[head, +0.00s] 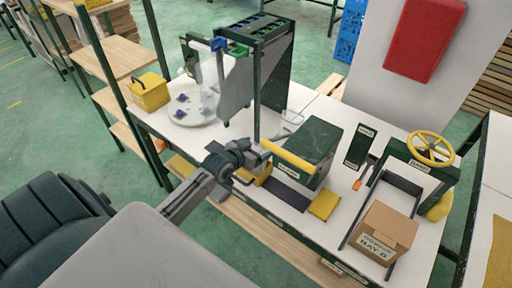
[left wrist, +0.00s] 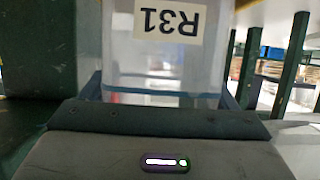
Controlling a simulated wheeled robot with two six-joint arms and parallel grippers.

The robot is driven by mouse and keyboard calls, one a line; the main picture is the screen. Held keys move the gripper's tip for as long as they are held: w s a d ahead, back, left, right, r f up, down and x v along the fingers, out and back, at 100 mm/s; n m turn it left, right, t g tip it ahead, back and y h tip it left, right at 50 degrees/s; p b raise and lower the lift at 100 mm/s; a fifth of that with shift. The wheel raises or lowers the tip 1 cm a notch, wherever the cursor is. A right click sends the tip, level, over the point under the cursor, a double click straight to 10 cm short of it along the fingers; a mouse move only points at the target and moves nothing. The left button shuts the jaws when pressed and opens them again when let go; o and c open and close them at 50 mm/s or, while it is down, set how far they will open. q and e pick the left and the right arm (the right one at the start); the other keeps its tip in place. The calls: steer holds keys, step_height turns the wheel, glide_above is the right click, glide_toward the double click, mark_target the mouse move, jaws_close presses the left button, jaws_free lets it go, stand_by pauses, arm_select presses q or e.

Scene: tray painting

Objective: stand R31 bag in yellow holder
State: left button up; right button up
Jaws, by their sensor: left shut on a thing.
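My left gripper (head: 262,152) is over the front edge of the white table in the head view. In the left wrist view it is shut on the R31 bag (left wrist: 118,50), a clear bag whose white R31 label appears upside down. I cannot make the bag out in the head view. A yellow piece (head: 263,177), possibly the yellow holder, shows just below the gripper, partly hidden by it. I cannot tell whether the bag touches it. My right gripper is not in view.
A dark green box with a yellow bar (head: 316,140) stands right of the gripper. Behind is a dark rack (head: 272,80) with hanging grey sheets. A yellow bin (head: 150,92) and a round white tray (head: 190,117) are at left. A cardboard box (head: 386,230) is at right.

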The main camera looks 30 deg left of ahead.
arm_select(q)
steer(key=shift+f, duration=0.2)
steer(key=o, duration=0.9)
steer(key=shift+r, duration=0.1)
steer(key=shift+s+r, duration=0.15)
steer(key=v, duration=1.1)
steer(key=shift+s+r, duration=0.15)
steer(key=shift+s, duration=0.2)
steer(key=shift+a, duration=0.1)
